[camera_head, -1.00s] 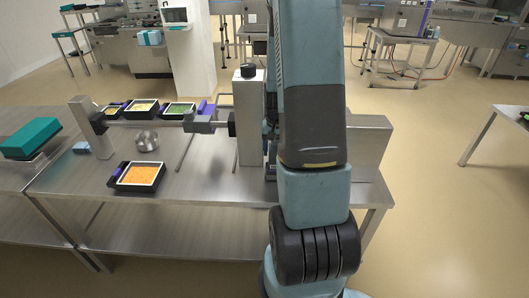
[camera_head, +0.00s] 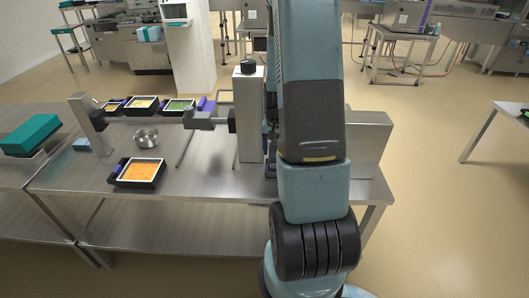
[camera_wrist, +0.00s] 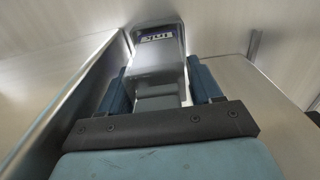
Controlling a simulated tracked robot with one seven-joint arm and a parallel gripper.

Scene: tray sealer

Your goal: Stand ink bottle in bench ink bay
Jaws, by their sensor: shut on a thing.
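In the wrist view, my gripper (camera_wrist: 160,88) is shut on a grey bottle-like thing with a dark blue label with pale print, which I take to be the ink bottle (camera_wrist: 156,62). Blue finger pads stand on both sides of it. In the head view, my arm covers the gripper and the bottle, so neither shows there. I cannot make out the bench ink bay in either view; it may be behind my arm. A steel bench (camera_head: 205,185) carries the machine. In the wrist view, a metal wall runs along the left of the gripper.
On the bench are a tray of orange food (camera_head: 138,173), a steel bowl (camera_head: 147,138), several filled trays at the back, and a tall metal column (camera_head: 250,120). A grey box (camera_head: 370,140) stands right of my arm. A teal box (camera_head: 30,134) sits on the left table.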

